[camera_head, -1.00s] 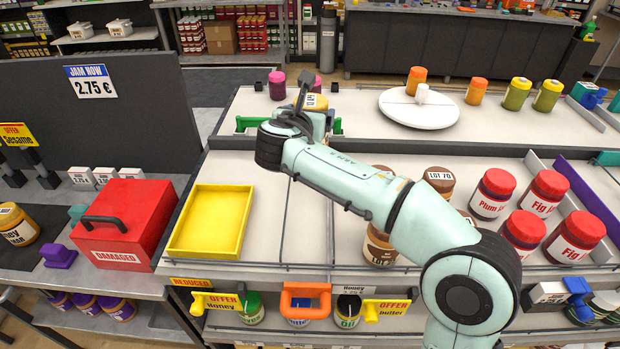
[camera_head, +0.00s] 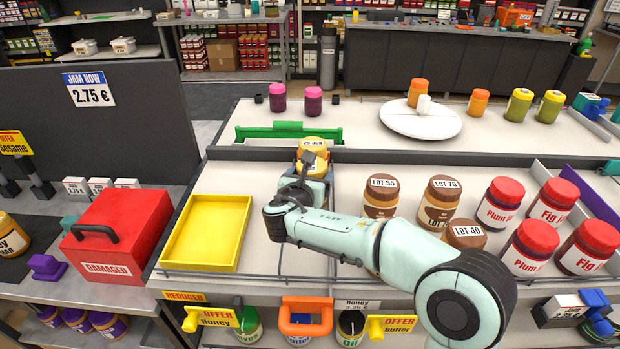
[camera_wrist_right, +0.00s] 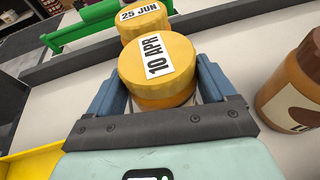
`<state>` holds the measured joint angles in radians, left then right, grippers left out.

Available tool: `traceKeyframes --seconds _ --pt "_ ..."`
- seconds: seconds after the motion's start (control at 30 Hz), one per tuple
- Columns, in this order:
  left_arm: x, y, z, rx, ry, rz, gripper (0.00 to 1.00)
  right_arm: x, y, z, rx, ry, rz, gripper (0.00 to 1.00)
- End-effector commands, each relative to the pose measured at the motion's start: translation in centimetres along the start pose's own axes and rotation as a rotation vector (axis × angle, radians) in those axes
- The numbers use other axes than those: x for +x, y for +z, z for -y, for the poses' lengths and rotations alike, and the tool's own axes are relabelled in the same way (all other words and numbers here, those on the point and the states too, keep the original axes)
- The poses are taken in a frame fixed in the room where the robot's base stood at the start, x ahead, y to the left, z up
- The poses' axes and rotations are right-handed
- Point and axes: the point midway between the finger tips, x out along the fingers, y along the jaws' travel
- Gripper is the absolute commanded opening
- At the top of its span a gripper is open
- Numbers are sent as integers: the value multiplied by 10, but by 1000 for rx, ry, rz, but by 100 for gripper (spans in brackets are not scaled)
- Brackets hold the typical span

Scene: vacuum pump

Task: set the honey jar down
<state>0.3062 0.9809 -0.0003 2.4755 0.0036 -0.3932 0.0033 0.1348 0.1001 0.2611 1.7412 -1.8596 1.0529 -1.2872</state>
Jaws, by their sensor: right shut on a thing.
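My right gripper (camera_head: 312,172) is shut on a honey jar with a yellow lid (camera_wrist_right: 160,68) labelled "10 APR". In the right wrist view its fingers grip the lid from both sides. In the head view the held jar is mostly hidden behind my gripper. A second yellow-lidded jar (camera_head: 315,144), labelled "25 JUN", stands directly behind it and also shows in the wrist view (camera_wrist_right: 143,18). I cannot tell whether the two jars touch, or whether the held jar rests on the shelf. My left gripper is not in view.
Brown-lidded jars (camera_head: 381,196) stand to the right, and one shows close in the wrist view (camera_wrist_right: 300,85). Red-lidded jars (camera_head: 502,203) stand farther right. A yellow tray (camera_head: 243,232) lies to the left. A green bar (camera_head: 288,132) stands at the back of this shelf section.

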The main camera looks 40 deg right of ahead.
Motion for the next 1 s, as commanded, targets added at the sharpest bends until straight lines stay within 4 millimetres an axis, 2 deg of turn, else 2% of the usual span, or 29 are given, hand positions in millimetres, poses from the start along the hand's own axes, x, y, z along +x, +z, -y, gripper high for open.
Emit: traceKeyframes --seconds 0.3,0.33,0.37,0.7,0.87,1.0 --pt "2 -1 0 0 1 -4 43 1 -2 0 1 1 4 26" --pt "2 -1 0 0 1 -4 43 1 -3 0 0 0 0 93" --pt "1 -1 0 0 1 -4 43 1 -2 0 0 0 0 100" --pt "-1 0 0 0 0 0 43 -3 3 0 0 2 1 100" --pt "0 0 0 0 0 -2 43 -30 2 -1 1 5 1 100" --pt "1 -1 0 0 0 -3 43 -62 2 -1 1 5 2 100"
